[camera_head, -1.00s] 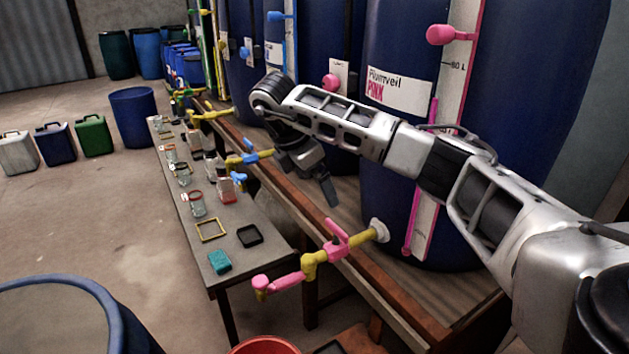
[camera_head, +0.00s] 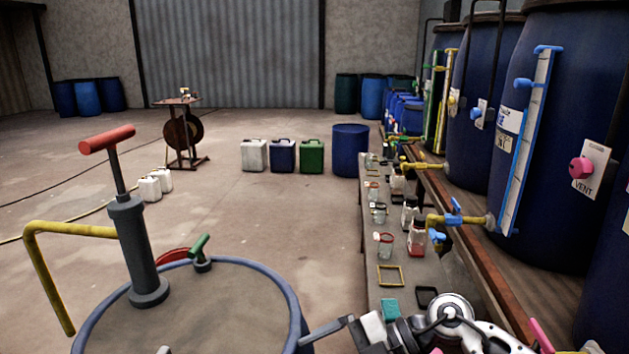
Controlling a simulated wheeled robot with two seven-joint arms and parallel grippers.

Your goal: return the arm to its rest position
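My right arm comes in at the bottom right corner, low and partly cut off by the frame's edge. Its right gripper (camera_head: 335,329) points left, over the gap between the blue-rimmed drum (camera_head: 290,290) and the sample bench (camera_head: 372,262). One dark finger shows clearly, its tip near the drum's rim in the picture; the other cannot be made out, so its opening is unclear. I see nothing clearly held. My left gripper is not in view.
A hand pump (camera_head: 136,250) with a red handle stands on the drum. The bench carries jars, a yellow frame (camera_head: 390,276) and a teal sponge (camera_head: 390,308). Blue vats (camera_head: 560,190) with taps line the right. Open floor lies left of the bench, before the canisters (camera_head: 283,156).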

